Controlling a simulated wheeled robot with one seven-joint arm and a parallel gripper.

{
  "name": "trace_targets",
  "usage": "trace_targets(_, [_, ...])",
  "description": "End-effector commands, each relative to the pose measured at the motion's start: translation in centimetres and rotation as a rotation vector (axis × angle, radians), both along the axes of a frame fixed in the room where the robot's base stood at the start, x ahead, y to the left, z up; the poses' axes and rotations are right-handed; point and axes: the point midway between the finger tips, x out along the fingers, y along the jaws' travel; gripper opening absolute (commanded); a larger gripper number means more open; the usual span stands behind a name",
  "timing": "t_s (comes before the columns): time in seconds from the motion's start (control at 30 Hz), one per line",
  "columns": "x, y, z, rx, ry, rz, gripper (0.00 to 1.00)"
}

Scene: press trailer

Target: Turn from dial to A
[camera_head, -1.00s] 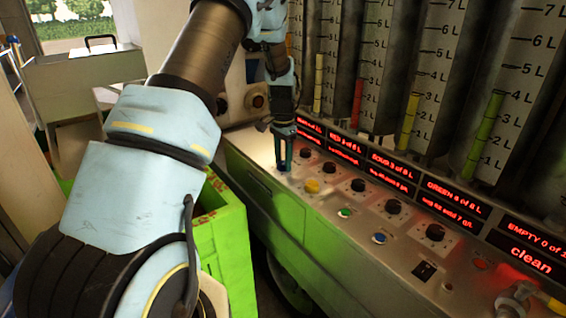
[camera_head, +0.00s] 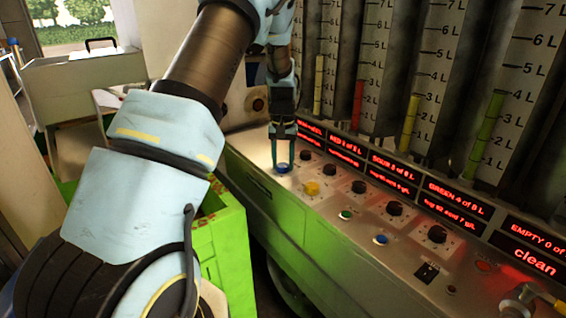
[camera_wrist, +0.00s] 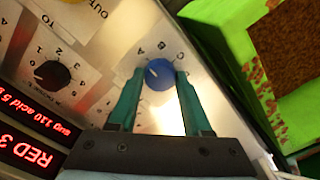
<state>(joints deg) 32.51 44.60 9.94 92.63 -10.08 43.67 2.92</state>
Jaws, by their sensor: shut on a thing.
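The blue dial (camera_head: 282,168) sits at the left end of the sloping panel. It also shows in the wrist view (camera_wrist: 159,76), with a short pale mark on its upper left and small letters printed around its upper side. One letter near the mark looks like A; I cannot tell whether the mark points exactly at it. My gripper (camera_head: 282,162) points down onto the blue dial. In the wrist view my two teal fingers (camera_wrist: 157,80) stand on either side of it, shut on it.
A black numbered knob (camera_wrist: 52,74) and a yellow knob (camera_head: 312,187) are close by. More black knobs, coloured buttons and red displays (camera_head: 391,167) run right along the panel (camera_head: 330,210). A green bin (camera_head: 222,245) stands in front. Tall gauges rise behind.

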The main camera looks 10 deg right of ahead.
Motion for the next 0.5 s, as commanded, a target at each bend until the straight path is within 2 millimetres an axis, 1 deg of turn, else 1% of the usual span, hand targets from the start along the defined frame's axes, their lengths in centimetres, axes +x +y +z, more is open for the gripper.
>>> trace_targets(0.2, [0.06, -0.04, 0.07, -0.001, -0.002, 0.036, 0.0])
trace_targets(0.5, [0.06, -0.03, 0.07, -0.002, -0.002, 0.04, 0.0])
